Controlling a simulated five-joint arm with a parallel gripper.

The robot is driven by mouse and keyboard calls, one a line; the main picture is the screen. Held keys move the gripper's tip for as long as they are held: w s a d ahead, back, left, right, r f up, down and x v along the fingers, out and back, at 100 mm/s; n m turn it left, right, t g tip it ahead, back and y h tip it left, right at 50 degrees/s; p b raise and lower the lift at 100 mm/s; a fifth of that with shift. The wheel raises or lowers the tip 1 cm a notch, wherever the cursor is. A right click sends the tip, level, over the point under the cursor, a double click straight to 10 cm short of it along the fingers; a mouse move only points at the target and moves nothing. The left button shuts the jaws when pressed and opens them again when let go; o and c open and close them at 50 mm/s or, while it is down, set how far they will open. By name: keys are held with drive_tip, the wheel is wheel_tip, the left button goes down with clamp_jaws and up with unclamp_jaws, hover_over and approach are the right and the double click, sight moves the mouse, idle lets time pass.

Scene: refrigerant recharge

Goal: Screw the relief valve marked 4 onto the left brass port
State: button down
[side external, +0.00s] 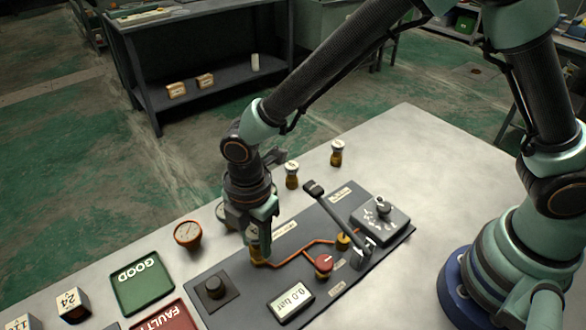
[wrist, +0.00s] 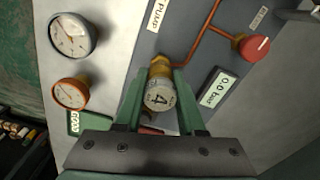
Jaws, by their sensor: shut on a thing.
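The relief valve marked 4 (wrist: 158,100) has a pale cap and a brass body, and sits between the green fingers of my gripper (wrist: 160,84) in the wrist view. My gripper (side external: 258,232) is shut on it and points down at the left end of the orange pipe in the side view. Brass (side external: 257,252) shows just below the fingers there, where the left port stands. The fingers hide the joint, so I cannot tell whether the valve is threaded on. The right brass port (side external: 343,241) stands at the pipe's other end.
Two other capped brass valves (side external: 292,175) (side external: 337,152) stand behind the panel. A red knob (side external: 323,264), a lever (side external: 340,214) and a readout of 0.0 (side external: 291,303) are on the panel. An orange gauge (side external: 188,233) and a green GOOD tray (side external: 142,287) lie left.

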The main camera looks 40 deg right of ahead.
drive_tip(key=shift+m, duration=1.3)
drive_tip(key=shift+f, duration=0.1)
drive_tip(key=shift+m, duration=1.7)
drive_tip(key=shift+m, duration=1.7)
drive_tip(key=shift+f, duration=0.1)
drive_tip(key=shift+c, duration=0.5)
unclamp_jaws()
